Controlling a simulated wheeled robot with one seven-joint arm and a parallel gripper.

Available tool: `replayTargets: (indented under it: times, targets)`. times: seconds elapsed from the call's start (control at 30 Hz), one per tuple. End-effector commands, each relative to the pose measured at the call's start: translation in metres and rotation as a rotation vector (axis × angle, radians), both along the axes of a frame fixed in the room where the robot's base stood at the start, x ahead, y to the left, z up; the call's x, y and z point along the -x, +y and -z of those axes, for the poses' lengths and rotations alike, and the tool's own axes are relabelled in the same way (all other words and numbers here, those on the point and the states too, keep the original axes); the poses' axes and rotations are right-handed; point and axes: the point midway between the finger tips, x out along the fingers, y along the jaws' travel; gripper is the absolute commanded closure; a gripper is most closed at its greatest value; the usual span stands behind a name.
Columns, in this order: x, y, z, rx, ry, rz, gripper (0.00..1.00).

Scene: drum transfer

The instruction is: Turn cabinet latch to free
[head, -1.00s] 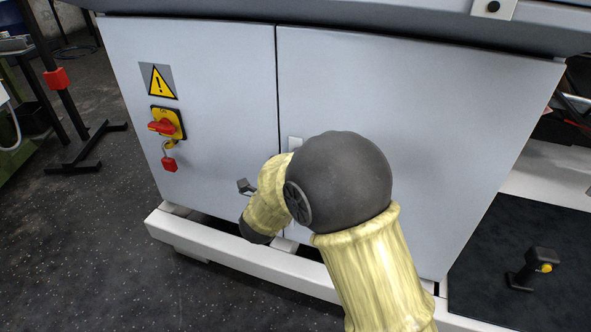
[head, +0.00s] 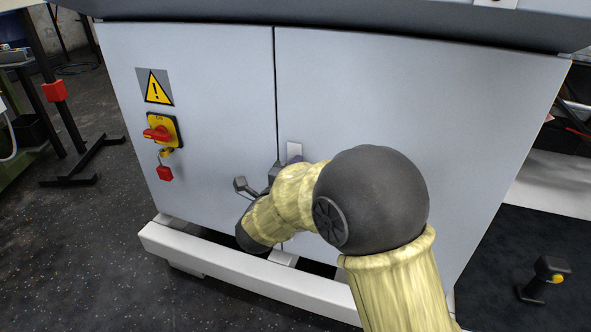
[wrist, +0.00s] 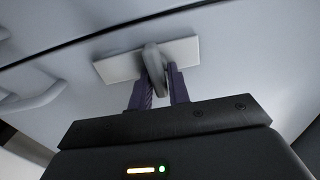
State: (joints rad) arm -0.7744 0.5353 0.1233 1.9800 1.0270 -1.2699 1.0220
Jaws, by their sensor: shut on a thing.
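The cabinet latch shows in the wrist view as a grey handle (wrist: 154,66) on a pale rectangular plate (wrist: 118,68). My gripper (wrist: 158,86) has its two dark fingers on either side of the handle and is shut on it. In the head view the latch plate (head: 294,151) shows on the right door, beside the seam. My gripper (head: 275,172) is at the plate's lower part there, and my arm hides most of it. The handle itself is hidden in the head view.
The grey cabinet (head: 215,95) has both doors flush. A red and yellow rotary switch (head: 162,131) with a red padlock (head: 164,174) sits on the left door under a warning sign (head: 155,87). A white base rail (head: 215,265) juts out below. A black joystick (head: 544,278) stands at right.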

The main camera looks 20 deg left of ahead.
Motion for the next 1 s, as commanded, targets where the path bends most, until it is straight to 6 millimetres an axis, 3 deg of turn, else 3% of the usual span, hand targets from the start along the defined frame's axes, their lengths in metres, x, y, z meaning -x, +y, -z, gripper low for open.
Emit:
replayTargets:
  times: [0.03,0.1,0.53,0.67,1.0]
  targets:
    - [0.0,0.001,0.001,0.001,0.002,-0.002,0.78]
    - [0.0,0.001,0.001,0.001,0.002,-0.002,0.65]
    - [0.009,0.002,-0.001,0.002,0.002,-0.002,0.65]
    - [0.026,0.003,-0.003,0.003,0.002,-0.004,0.65]
    - [0.093,0.009,-0.003,0.004,0.003,-0.006,0.65]
